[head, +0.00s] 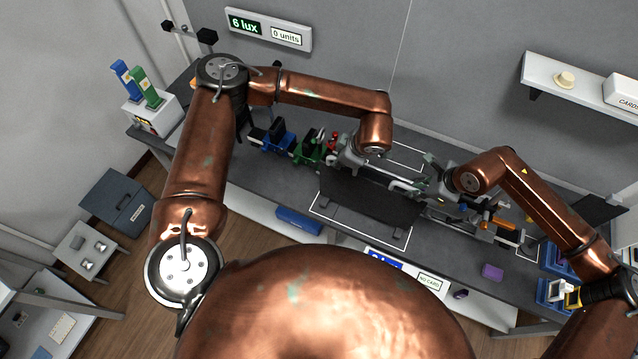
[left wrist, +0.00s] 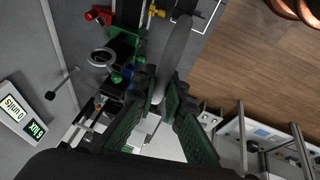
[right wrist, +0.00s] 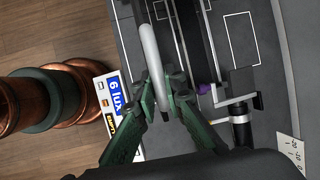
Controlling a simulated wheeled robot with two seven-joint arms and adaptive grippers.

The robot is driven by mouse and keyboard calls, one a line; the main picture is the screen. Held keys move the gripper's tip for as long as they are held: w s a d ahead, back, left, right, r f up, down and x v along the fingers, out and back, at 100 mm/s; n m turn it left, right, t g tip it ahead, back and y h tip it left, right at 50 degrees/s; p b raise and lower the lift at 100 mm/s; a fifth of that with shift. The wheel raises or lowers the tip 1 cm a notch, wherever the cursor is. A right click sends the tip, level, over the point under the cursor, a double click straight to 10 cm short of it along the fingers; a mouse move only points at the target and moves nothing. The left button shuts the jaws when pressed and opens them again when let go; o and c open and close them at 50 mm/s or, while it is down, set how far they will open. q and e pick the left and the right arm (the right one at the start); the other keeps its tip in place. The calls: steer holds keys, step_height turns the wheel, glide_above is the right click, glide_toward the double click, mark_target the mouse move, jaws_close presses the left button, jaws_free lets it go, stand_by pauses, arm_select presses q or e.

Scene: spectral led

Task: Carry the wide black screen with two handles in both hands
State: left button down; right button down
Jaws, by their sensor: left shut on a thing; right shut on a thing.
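The wide black screen (head: 365,199) lies low over the dark bench in the head view, close to a white outline; I cannot tell whether it touches the bench. My left gripper (head: 345,158) is at its left end. In the left wrist view, the green fingers (left wrist: 165,98) are shut on a grey bar handle (left wrist: 175,50). My right gripper (head: 428,203) is at its right end. In the right wrist view, the fingers (right wrist: 162,95) are shut on a pale bar handle (right wrist: 149,52). The grippers partly hide the handles in the head view.
Blue (head: 275,138) and green (head: 310,148) devices stand on the bench left of the screen. Orange-marked equipment (head: 500,224) and a purple block (head: 492,271) are to the right. A wall display (head: 268,29) reads 6 lux. A shelf (head: 560,85) hangs at the back right.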

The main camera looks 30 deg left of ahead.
arm_select(q)
steer(key=shift+s+r, duration=0.15)
steer(key=shift+s, duration=0.05)
arm_select(e)
steer(key=shift+s+r, duration=0.15)
steer(key=shift+s, duration=0.05)
